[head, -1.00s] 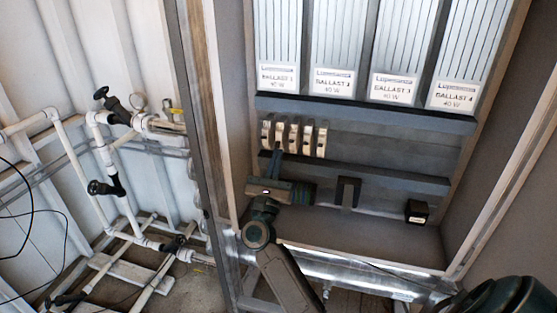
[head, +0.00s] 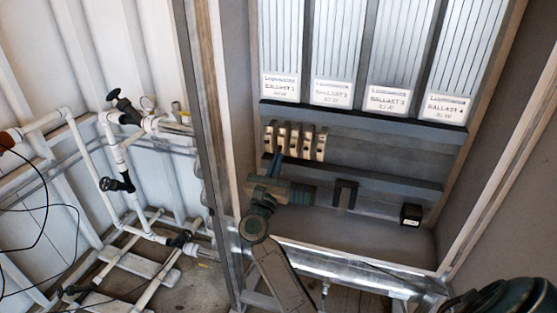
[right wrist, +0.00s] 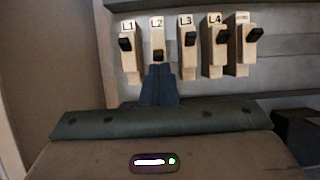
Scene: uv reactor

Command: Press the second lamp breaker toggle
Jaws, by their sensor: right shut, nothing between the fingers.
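A row of several beige breakers (head: 295,141) is mounted in the cabinet below the ballasts. The right wrist view shows their labels: L1 (right wrist: 128,45), L2 (right wrist: 157,38), L3 (right wrist: 187,50), L4 (right wrist: 216,50) and one more at the right with an unreadable label. The black toggle of L2 (right wrist: 158,55) sits lower than the other toggles. My right gripper (head: 276,158) is shut and empty. Its blue fingers (right wrist: 158,80) point at the lower end of L2, just below its toggle; I cannot tell whether they touch. My left gripper is out of view.
A dark rail (head: 370,174) runs below the breakers, with a black bracket (head: 345,192) and a small black box (head: 411,214) to the right of my gripper. The cabinet's left frame (head: 207,130) stands close to my right arm. White pipes with valves (head: 118,185) are outside at left.

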